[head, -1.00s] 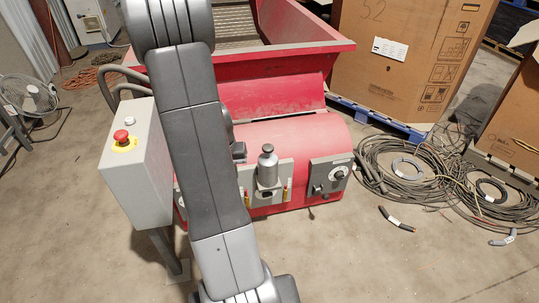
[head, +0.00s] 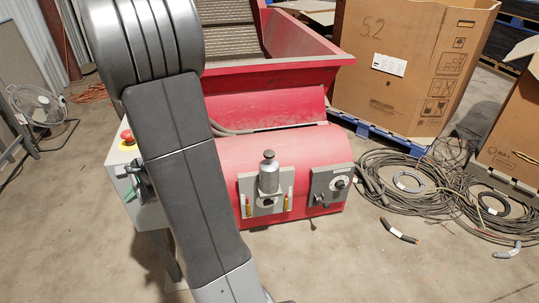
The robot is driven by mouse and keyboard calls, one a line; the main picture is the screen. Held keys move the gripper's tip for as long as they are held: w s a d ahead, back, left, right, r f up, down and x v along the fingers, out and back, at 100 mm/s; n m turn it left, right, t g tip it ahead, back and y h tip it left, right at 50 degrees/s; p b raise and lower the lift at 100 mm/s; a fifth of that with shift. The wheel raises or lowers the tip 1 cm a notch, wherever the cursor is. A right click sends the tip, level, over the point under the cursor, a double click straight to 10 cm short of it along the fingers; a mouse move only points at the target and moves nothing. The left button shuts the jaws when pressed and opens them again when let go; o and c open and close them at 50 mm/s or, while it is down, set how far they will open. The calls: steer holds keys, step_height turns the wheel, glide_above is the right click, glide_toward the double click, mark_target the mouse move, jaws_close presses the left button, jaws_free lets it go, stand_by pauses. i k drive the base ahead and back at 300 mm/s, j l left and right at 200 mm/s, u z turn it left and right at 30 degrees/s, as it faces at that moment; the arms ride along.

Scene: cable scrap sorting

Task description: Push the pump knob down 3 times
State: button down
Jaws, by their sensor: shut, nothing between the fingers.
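The pump is a grey metal cylinder (head: 269,180) standing upright on a grey plate on the front of the red machine. Its small dark round knob (head: 268,155) tops a short neck and shows clearly, with nothing touching it.
The grey control box (head: 122,172) with a red button (head: 128,137) stands left, partly behind my arm. A dial panel (head: 331,188) is right of the pump. Coiled cables (head: 400,205) and a cardboard box (head: 405,70) lie further right.

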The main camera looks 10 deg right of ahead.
mark_target(268, 154)
steer(key=z, duration=2.2)
steer(key=j, duration=1.6)
